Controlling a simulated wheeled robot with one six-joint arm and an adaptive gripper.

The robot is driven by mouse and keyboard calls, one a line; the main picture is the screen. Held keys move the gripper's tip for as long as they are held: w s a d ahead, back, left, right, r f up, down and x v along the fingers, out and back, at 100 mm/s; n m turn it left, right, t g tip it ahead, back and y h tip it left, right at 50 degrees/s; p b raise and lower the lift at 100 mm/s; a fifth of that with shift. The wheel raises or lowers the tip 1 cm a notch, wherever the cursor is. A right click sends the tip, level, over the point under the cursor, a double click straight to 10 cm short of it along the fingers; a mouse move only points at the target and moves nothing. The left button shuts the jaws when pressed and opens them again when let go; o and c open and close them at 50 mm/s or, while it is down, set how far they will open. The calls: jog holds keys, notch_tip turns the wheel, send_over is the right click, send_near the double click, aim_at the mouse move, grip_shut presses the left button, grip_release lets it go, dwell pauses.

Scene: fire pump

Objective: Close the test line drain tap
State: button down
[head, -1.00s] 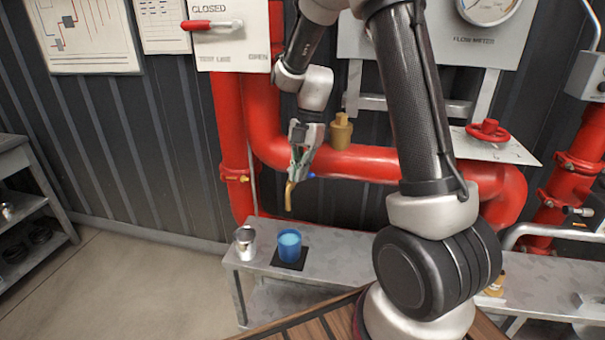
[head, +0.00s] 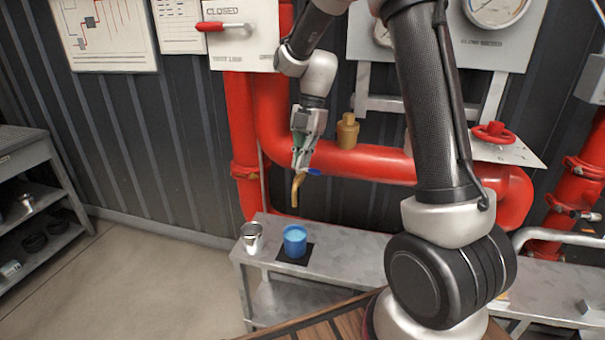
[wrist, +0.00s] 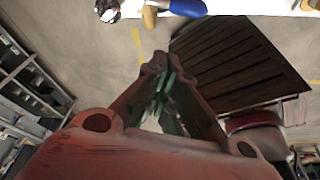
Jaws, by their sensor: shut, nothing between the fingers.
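The drain tap is a small brass spout (head: 297,189) on the red pipe, curving down over the bench. Its blue lever (head: 314,172) sticks out to the right of the spout, roughly level.
A blue cup (head: 295,240) with blue liquid stands on a black mat below the tap. A silver cup (head: 251,238) stands left of it on the grey bench (head: 350,240). A brass valve (head: 347,130) and red handwheel (head: 493,131) sit to the right.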

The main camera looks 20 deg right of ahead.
jog(key=v, duration=0.4)
jog(key=shift+w+d+r, duration=0.1)
jog(key=shift+r, duration=0.3)
